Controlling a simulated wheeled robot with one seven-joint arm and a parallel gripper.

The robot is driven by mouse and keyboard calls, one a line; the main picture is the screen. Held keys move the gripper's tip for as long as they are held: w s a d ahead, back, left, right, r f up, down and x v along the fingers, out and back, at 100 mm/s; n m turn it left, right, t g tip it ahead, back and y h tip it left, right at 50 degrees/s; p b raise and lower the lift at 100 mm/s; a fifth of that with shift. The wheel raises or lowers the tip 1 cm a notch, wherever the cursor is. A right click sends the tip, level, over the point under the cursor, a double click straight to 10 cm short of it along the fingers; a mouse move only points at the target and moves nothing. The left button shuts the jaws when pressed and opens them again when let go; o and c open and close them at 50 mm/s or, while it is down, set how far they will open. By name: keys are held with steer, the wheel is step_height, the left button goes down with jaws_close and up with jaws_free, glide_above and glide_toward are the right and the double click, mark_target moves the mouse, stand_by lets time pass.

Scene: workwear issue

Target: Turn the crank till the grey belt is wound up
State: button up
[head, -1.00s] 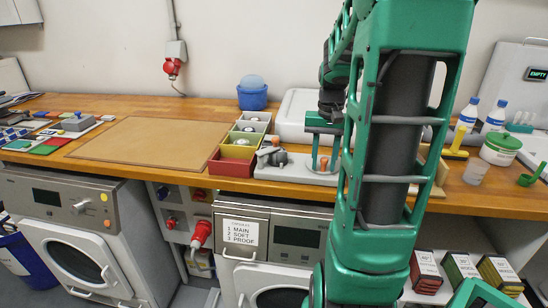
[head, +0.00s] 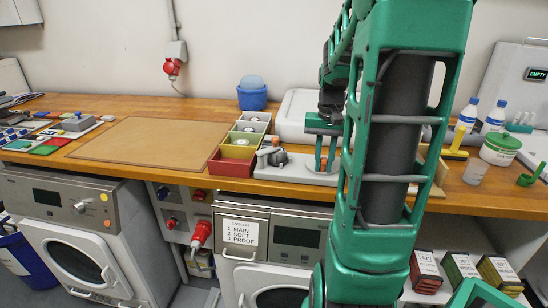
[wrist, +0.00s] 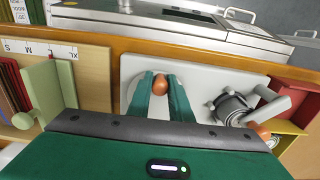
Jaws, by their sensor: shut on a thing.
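A pale base plate (head: 262,172) on the bench carries two orange-knobbed parts. My gripper (head: 322,165) points down at the plate's right side, its green fingers on either side of an upright orange knob. In the wrist view the knob (wrist: 160,83) shows between the fingertips (wrist: 160,92); what it is fixed to below is hidden. At the plate's other side is a grey round mechanism (wrist: 234,107) with a lever and a second orange knob (wrist: 259,131). It also shows in the head view (head: 275,157). I cannot clearly tell the grey belt from the grey mechanism.
Small coloured bins (head: 235,152) stand just left of the plate. A brown mat (head: 140,140) lies farther left. Bottles (head: 495,117), a tub (head: 499,149) and a yellow-handled tool (head: 457,140) stand at right. A size board (wrist: 90,68) is beside the plate.

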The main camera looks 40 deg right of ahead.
steer(key=shift+s+f, duration=0.15)
steer(key=shift+f, duration=0.1)
